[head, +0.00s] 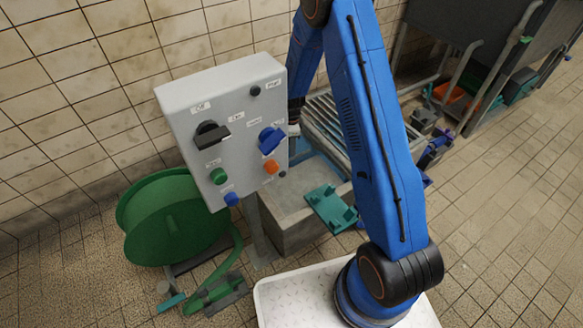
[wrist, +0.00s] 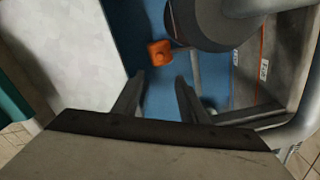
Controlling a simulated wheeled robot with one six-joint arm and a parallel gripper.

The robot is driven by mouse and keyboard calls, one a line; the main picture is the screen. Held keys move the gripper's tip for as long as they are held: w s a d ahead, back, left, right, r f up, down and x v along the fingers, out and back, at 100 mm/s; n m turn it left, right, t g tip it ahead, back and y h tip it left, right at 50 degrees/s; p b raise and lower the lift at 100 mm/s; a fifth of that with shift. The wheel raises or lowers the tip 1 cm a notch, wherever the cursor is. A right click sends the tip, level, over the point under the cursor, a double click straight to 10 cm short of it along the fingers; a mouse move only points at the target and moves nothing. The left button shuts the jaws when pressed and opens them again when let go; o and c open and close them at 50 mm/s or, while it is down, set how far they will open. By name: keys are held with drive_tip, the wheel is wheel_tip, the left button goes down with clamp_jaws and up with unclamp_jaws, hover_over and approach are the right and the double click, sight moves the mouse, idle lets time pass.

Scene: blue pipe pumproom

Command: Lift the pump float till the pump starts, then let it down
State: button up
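A small orange block (wrist: 158,52), which looks like the pump float, shows in the wrist view against a blue surface (wrist: 150,20). My gripper (wrist: 160,80) is open, with its two dark fingers apart and nothing between them. The orange block lies beyond the fingertips, roughly in line with the gap; the distance is hard to tell. A dark round body (wrist: 215,22), perhaps the pump, is just right of the block. In the head view my wrist reaches down behind the control box (head: 232,105), which hides my fingertips and the float.
Grey pipes (wrist: 298,115) run along the right of the wrist view, close to my gripper. In the head view the sump (head: 290,220) has a concrete rim and a grating (head: 325,125). A green hose reel (head: 165,215) stands left. The tiled floor at right is clear.

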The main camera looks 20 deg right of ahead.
wheel_tip(320, 180, down, 16)
drive_tip(key=shift+r, duration=0.25)
idle(0.3)
drive_tip(key=shift+c, duration=0.3)
clamp_jaws()
